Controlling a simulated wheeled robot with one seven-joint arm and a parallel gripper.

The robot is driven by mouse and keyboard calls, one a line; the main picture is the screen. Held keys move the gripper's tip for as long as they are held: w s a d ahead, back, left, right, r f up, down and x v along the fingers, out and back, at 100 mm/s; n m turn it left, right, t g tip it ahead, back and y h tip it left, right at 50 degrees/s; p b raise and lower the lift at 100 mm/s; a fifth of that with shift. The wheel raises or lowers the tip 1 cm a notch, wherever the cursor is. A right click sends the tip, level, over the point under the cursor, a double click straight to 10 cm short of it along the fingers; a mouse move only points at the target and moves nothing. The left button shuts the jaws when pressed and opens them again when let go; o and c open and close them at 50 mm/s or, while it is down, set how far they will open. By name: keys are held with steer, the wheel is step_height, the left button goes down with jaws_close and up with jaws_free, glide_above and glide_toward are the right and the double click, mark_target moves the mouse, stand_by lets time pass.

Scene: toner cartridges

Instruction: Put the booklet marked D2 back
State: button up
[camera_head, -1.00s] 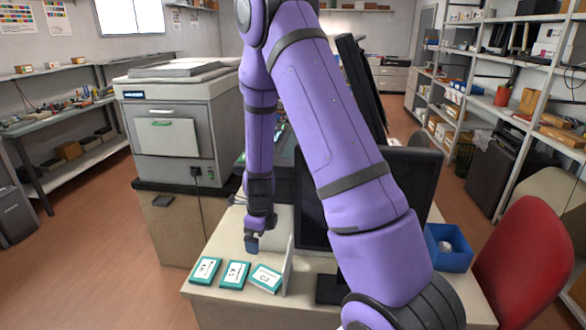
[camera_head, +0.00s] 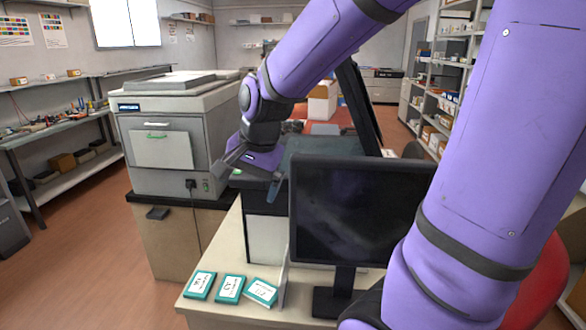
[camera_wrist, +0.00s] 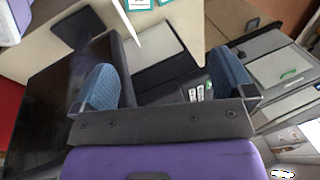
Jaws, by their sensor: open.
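Three teal-edged booklets with white labels lie in a row on the front left of the desk: a left one (camera_head: 200,285), a middle one (camera_head: 230,289) and a slightly turned right one (camera_head: 261,291). Their labels are too small to read surely, so I cannot tell which, if any, is marked D2. Parts of two booklets show at the top edge of the wrist view (camera_wrist: 138,4). My gripper (camera_head: 252,177) is open and empty, raised behind the booklets near a dark-topped machine. Its two blue finger pads stand wide apart in the wrist view (camera_wrist: 165,82).
A black monitor (camera_head: 350,208) stands right of the booklets, with a thin upright white panel (camera_head: 287,262) between. A grey printer (camera_head: 165,140) stands on a cabinet at left. The dark-topped machine (camera_head: 265,228) is behind the panel. Bare desk (camera_head: 222,250) lies behind the booklets.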

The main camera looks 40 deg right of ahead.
steer(key=s+r+n+t, duration=0.1)
steer(key=s+r+n, duration=0.3)
steer(key=s, duration=0.3)
steer(key=s+a+r+n, duration=0.1)
steer(key=s+r+n, duration=0.3)
steer(key=s+n, duration=0.3)
steer(key=shift+s+a+t+h, duration=0.15)
steer(key=shift+s+t+h, duration=0.05)
steer(key=shift+t+h, duration=0.2)
steer(key=shift+c, duration=0.5)
